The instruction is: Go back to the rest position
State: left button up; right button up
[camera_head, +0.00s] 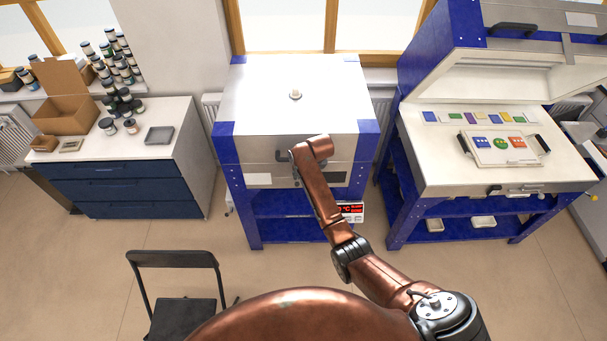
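My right arm (320,195) comes in from the lower right and reaches forward to the front of the closed, silver-lidded kiln (250,95) on the blue stand. The arm's end bends over close to the kiln's front edge. A small dark grey part (283,156) shows beside it; I cannot tell whether it is the kiln's handle or part of my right gripper. The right gripper's fingers are not clearly visible, and contact with the kiln cannot be told. My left arm and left gripper are not in view.
A kiln with a raised lid (410,125) stands at the right, with a tray of coloured glass pieces (480,156) on its bed. A drawer cabinet (110,185) with jars and a cardboard box (65,112) stands left. A black chair (180,260) is near; floor between is clear.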

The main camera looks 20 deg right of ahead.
dwell(0.3)
jog(key=s+d+f+g+b, duration=0.1)
jog(key=s+d+f+b, duration=0.15)
jog(key=s+f, duration=0.9)
jog(key=s+d+f+h+b, duration=0.1)
jog(key=s+d+f+b, duration=0.2)
jog(key=f, duration=1.5)
jog(key=s+d+f+g+b, duration=0.1)
jog(key=s+f+b, duration=0.2)
jog(key=s+f, duration=0.85)
jog(key=s+d+f+n+b, duration=0.15)
jog(key=s+f+b, duration=0.25)
jog(key=s+f, duration=1.35)
jog(key=s+f+b, duration=0.1)
jog(key=s+f, duration=0.2)
jog(key=s, duration=0.5)
jog(key=s+f+b, duration=0.1)
jog(key=s+f, duration=0.2)
jog(key=s, duration=0.5)
jog(key=s+f+g+b, duration=0.1)
jog(key=s+f, duration=0.3)
jog(key=s, duration=0.4)
jog(key=shift+s+d+n+b, duration=0.15)
jog(key=shift+s+n+b, duration=0.05)
jog(key=shift+n+b, duration=0.25)
